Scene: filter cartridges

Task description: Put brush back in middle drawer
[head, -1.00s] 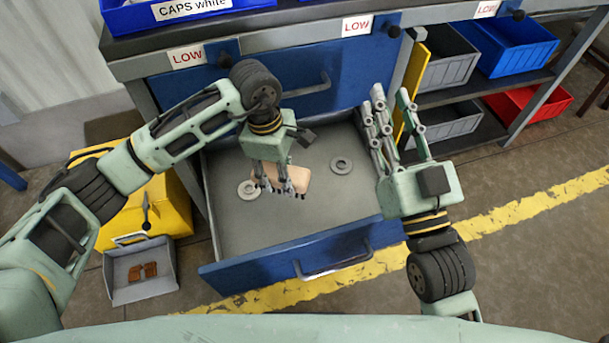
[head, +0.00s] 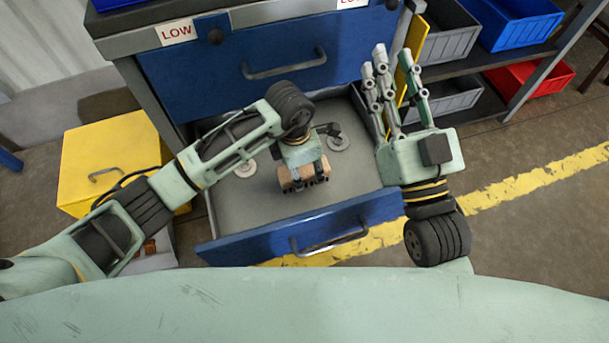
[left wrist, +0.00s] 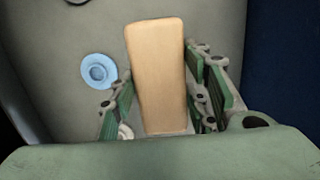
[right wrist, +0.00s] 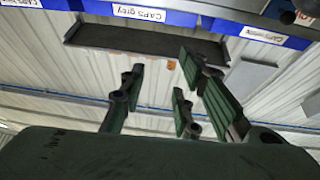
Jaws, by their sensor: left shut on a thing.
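The brush (head: 290,184) has a tan block with dark bristles below. My left gripper (head: 304,174) is shut on it, over the inside of an open drawer with a blue front (head: 225,247) and a grey floor. In the left wrist view the tan block (left wrist: 158,75) lies between the green finger pads. I cannot tell whether the bristles touch the drawer floor. My right gripper (head: 397,85) is open and empty, raised beside the drawer's right side. Its spread fingers also show in the right wrist view (right wrist: 160,95).
One pale ring-shaped disc (head: 245,169) lies left of the brush in the drawer, another (head: 338,142) behind it to the right. A closed blue drawer (head: 205,85) is above. A yellow box (head: 95,160) stands left; shelves with bins (head: 512,38) stand right.

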